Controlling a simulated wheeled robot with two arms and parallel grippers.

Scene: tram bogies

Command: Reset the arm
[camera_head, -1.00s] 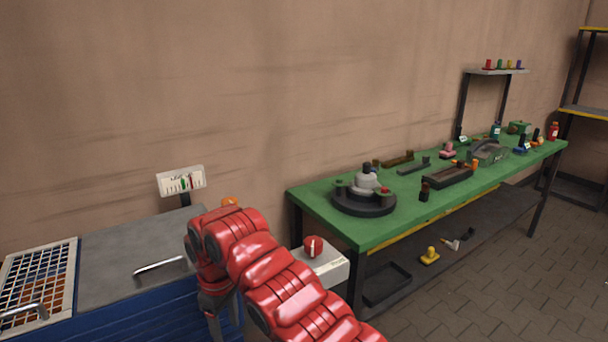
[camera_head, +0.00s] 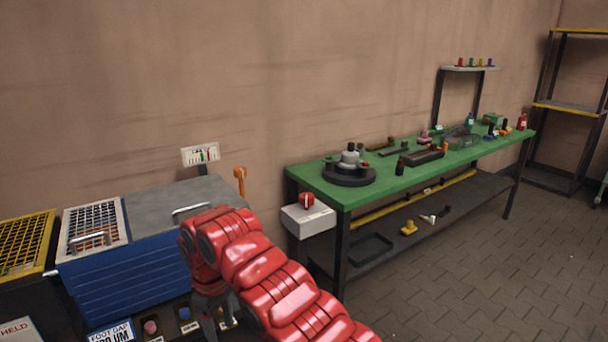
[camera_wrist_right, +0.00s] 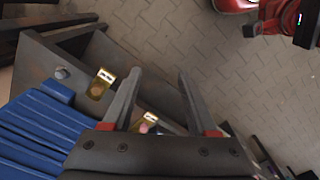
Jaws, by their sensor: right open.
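My right arm (camera_head: 265,275) is red and reaches in from the bottom of the head view, bent at the elbow. Its gripper (camera_head: 215,322) points down in front of the blue box, near the labelled buttons, and is partly cut by the frame's bottom edge. In the right wrist view the gripper (camera_wrist_right: 160,76) has its two fingers apart with nothing between them. My left gripper is not seen.
A blue box (camera_head: 120,285) with a grey lid and white grid stands left, beside a yellow grid bin (camera_head: 25,243). A white box with a red knob (camera_head: 307,203) is right of the arm. A green bench (camera_head: 330,193) holds several parts. Floor at right is clear.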

